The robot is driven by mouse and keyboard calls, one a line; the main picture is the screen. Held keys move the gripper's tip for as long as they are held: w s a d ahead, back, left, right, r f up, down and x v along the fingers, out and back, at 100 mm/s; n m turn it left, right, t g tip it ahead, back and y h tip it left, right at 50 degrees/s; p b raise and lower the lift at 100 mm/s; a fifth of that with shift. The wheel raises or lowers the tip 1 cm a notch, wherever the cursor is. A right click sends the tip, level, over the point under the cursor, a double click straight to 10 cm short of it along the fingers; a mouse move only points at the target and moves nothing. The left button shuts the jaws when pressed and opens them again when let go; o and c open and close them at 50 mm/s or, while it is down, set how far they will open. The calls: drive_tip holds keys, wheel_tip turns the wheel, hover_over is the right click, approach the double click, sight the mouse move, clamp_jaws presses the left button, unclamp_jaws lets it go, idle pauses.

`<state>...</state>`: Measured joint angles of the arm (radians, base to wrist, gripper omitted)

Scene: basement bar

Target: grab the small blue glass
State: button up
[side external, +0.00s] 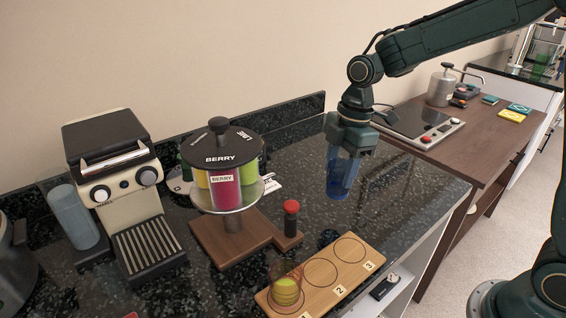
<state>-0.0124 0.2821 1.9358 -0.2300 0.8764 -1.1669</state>
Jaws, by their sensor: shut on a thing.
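The small blue glass (341,183) is translucent and upright in the side external view. My gripper (345,158) points down from above and is shut on it, with its fingers reaching along the glass's sides. The glass is over the dark speckled counter, right of the berry dispenser. I cannot tell for certain whether its base touches the counter or hangs just above it. The upper part of the glass is partly hidden by my gripper.
The berry dispenser (224,180) and its red-topped lever (291,208) stand left of the glass. A wooden board with numbered circles (349,251) lies in front, with a yellow-filled glass (286,291) on it. A coffee machine (118,185) stands at left. A hotplate (417,121) is behind right.

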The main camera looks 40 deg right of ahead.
wheel_tip(320, 180, up, 13)
idle(0.4)
idle(0.5)
